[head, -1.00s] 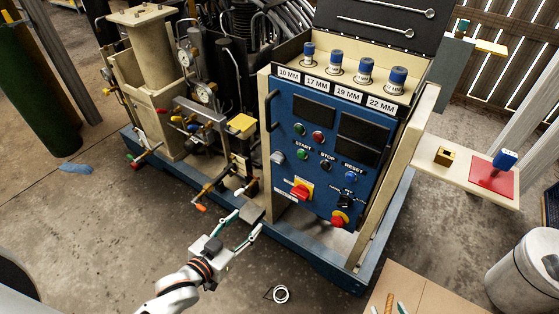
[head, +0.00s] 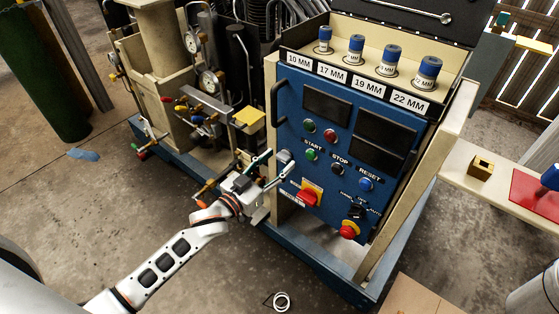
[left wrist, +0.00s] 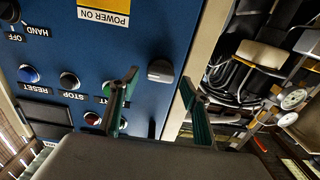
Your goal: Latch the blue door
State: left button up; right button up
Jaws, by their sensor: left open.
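The blue door (head: 325,180) is the upright control panel in the cream cabinet frame; it looks close to flush, but I cannot tell whether it is fully shut. A grey latch knob (head: 285,157) sits near its left edge, below the black handle (head: 277,105). My left gripper (head: 290,161) is open, pointing at the knob from the front left. In the left wrist view, which shows the panel upside down, the knob (left wrist: 160,71) appears between the open fingertips (left wrist: 160,78). I cannot tell whether they touch it. My right gripper is not in view.
Buttons and a red rotary switch (head: 311,193) are right of the knob, with a red emergency stop (head: 349,230) lower down. Valves and gauges (head: 210,80) crowd the left side. Blue-capped sockets (head: 390,60) stand on top.

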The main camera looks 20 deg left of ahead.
pick_arm(q)
jog(key=shift+w+d, duration=0.2)
jog(key=shift+w, duration=0.35)
jog(key=c, duration=1.1)
